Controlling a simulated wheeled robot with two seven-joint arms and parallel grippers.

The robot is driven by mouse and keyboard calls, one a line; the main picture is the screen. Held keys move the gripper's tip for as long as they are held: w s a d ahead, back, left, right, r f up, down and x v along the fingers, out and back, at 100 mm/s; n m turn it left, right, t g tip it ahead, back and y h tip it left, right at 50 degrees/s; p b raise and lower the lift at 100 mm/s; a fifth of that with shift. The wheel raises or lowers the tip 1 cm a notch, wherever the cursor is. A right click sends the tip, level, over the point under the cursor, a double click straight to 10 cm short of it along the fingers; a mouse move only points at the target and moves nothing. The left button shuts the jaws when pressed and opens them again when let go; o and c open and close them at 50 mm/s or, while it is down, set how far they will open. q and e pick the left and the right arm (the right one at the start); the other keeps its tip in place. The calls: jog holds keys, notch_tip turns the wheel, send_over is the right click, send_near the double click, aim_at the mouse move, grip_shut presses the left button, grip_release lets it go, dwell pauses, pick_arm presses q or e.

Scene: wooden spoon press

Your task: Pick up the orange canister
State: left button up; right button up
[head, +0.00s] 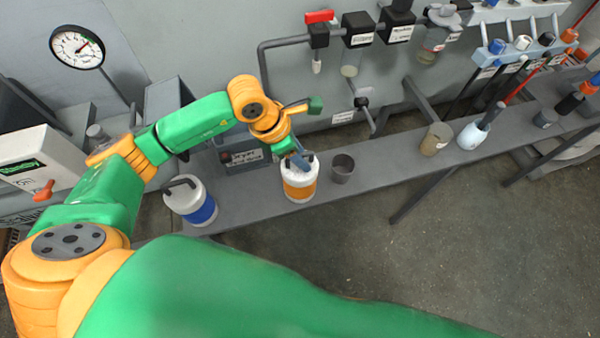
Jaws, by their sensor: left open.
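The orange canister (300,187), white with an orange band and a dark handle on top, stands upright on the grey bench. My left arm reaches in from the left, and my left gripper (300,161) is at the top of this canister, by its handle. The gripper is open. It hides part of the lid and handle, and I cannot tell whether the fingers are around the handle or just above it. My right gripper is not in view.
A white canister with a blue band (203,212) stands to the left on the bench (260,208). A grey cup (342,168) stands close right of the orange canister. Pipes and valves (319,38) line the wall behind. A beige container (436,139) stands farther right.

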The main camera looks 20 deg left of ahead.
pick_arm(q)
jog(key=shift+s+r, duration=0.1)
jog(key=shift+s, duration=0.05)
grip_shut()
dwell(1.2)
